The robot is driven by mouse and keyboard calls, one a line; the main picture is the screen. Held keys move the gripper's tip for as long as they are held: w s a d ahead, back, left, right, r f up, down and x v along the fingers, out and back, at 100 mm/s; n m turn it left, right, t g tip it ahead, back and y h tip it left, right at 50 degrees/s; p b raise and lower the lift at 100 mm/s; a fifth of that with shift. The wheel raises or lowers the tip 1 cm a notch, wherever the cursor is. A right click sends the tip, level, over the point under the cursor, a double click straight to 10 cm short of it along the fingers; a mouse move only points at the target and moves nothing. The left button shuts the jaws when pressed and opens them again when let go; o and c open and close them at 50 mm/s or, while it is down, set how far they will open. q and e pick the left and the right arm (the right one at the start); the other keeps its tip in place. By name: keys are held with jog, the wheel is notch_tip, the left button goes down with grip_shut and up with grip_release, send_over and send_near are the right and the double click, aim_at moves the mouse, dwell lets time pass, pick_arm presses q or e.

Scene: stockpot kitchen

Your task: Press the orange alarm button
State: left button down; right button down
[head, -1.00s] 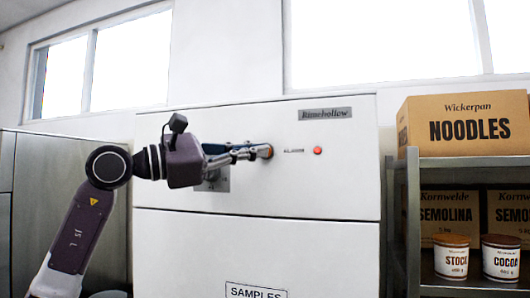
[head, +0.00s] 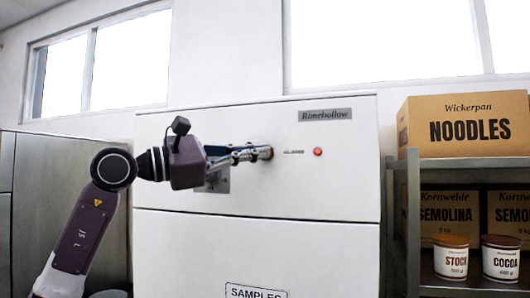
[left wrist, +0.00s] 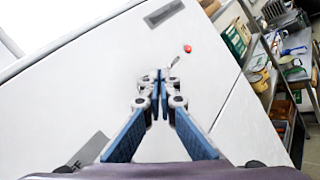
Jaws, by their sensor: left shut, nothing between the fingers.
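My left gripper (head: 258,153) is shut and empty, with its fingertips at the front of the white cabinet (head: 255,186). It also shows in the left wrist view (left wrist: 159,76). My right gripper is in neither view.
A small red round light or knob (head: 318,151) sits to the right on the same panel. Above it is the Rimehollow nameplate (head: 325,115). A metal shelf (head: 412,225) with boxes and tubs stands at the right.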

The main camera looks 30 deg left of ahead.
pick_arm(q)
jog(key=shift+w+a+p, duration=0.1)
jog(key=shift+w+p, duration=0.2)
jog(key=shift+w, duration=0.1)
dwell(0.6)
jog(key=shift+s, duration=0.1)
dwell(0.3)
jog(key=shift+s+d, duration=0.2)
jog(key=shift+s, duration=0.5)
jog(key=shift+s+b, duration=0.1)
jog(key=shift+b, duration=0.2)
jog(key=shift+s+d+b, duration=0.15)
jog(key=shift+s+d, duration=0.05)
jog(key=shift+s, duration=0.55)
jog(key=shift+s+d+b, duration=0.15)
jog(key=shift+s, duration=0.65)
jog(key=shift+s+d+b, duration=0.15)
jog(key=shift+s+d, duration=0.05)
jog(key=shift+s, duration=0.55)
jog(key=shift+f, duration=0.1)
